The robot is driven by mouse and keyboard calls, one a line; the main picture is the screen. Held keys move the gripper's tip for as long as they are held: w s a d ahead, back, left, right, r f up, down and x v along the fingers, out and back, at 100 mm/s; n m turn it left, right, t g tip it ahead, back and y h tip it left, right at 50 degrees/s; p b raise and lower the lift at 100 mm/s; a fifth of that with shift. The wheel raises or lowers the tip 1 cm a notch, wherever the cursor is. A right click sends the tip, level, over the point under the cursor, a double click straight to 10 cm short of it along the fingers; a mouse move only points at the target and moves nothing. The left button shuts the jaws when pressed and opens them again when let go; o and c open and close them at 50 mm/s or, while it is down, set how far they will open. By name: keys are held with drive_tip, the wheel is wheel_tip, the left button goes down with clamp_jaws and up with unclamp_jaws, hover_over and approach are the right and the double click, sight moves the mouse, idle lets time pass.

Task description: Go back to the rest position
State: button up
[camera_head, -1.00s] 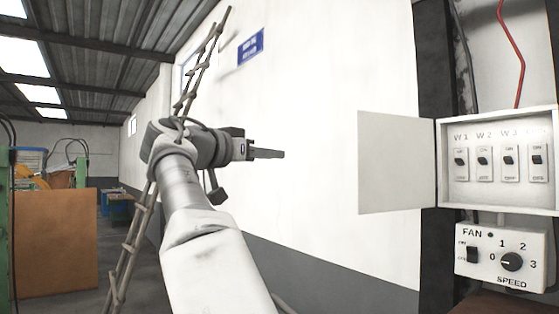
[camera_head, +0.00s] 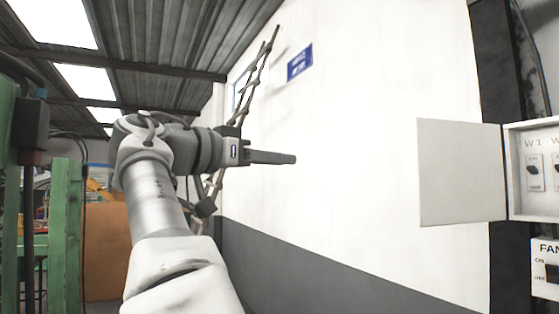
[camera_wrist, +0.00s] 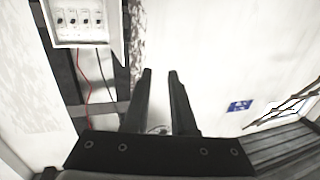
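My gripper (camera_head: 294,159) is held out to the right at the end of my raised arm, in front of the white wall. In the wrist view its two dark fingers (camera_wrist: 160,74) stand apart with a gap between them. Nothing is held between them. An open switch box (camera_head: 517,172) is at the right edge of the head view, partly cut off, with its door (camera_head: 462,172) swung out to the left. The box with its row of switches also shows at the top left of the wrist view (camera_wrist: 82,42). My gripper is well apart from it.
A fan control box (camera_head: 545,285) sits below the switch box, mostly cut off. A ladder (camera_head: 255,82) leans on the wall behind my arm, near a blue sign (camera_head: 300,62). Green machinery (camera_head: 66,225) and an orange-brown panel (camera_head: 103,250) stand at the left.

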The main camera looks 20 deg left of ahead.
drive_tip(key=w+d+f+n+g+y, duration=0.2)
drive_tip(key=w+d+f, duration=0.25)
drive_tip(key=d, duration=0.55)
drive_tip(key=w+d+f+n+g+y, duration=0.1)
drive_tip(key=w+d+f+g, duration=0.2)
drive_tip(key=d+f, duration=0.45)
drive_tip(key=s+d+f+n+g+y, duration=0.25)
drive_tip(key=s+d+f, duration=0.45)
drive_tip(key=d, duration=0.4)
drive_tip(key=s+d+f+n+g+y, duration=0.1)
drive_tip(key=s+f+y, duration=0.3)
drive_tip(key=s+f, duration=1.8)
drive_tip(key=shift+f+g, duration=0.35)
drive_tip(key=shift+f, duration=0.55)
drive_tip(key=shift+d+y, duration=0.25)
